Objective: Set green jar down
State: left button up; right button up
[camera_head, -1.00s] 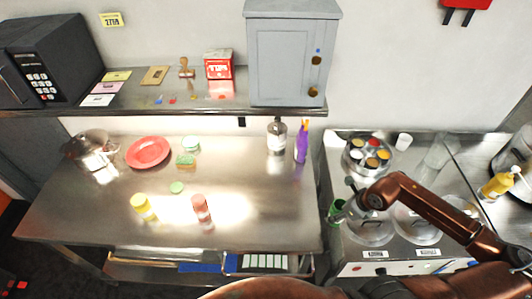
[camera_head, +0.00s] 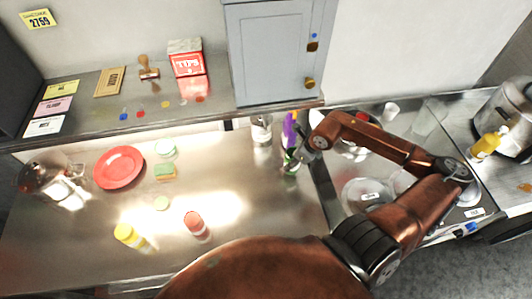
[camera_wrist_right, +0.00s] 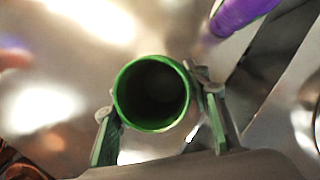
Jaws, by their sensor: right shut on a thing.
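The green jar (camera_head: 289,167) is in my right gripper (camera_head: 296,158), near the right edge of the steel table (camera_head: 262,215) and just in front of the purple bottle (camera_head: 289,130). In the right wrist view the jar (camera_wrist_right: 152,93) is seen from above, its round green rim open and its inside dark. The fingers of my right gripper (camera_wrist_right: 158,110) close on it from both sides. I cannot tell whether the jar's base touches the table. My left gripper is not in view.
A grey-capped bottle (camera_head: 261,130) stands left of the purple one. The table just left of the jar is clear.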

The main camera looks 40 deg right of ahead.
jog(key=w, duration=0.1)
jog(key=w+a, duration=0.1)
jog(key=w, duration=0.3)
jog(key=shift+w+a+r, duration=0.15)
jog(key=shift+w+a, duration=0.1)
jog(key=shift+a, duration=0.05)
jog(key=w, duration=0.2)
jog(key=w+a, duration=0.1)
jog(key=w+p, duration=0.1)
jog(key=w, duration=0.1)
jog(key=shift+w+a, duration=0.3)
jog(key=shift+a, duration=0.05)
jog(key=shift+f+p, duration=0.55)
jog(key=shift+f, duration=1.3)
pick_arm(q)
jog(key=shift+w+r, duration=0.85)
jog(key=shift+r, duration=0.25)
pick_arm(e)
jog(key=shift+f, duration=0.1)
jog(key=o, duration=1.4)
jog(key=shift+c, duration=0.2)
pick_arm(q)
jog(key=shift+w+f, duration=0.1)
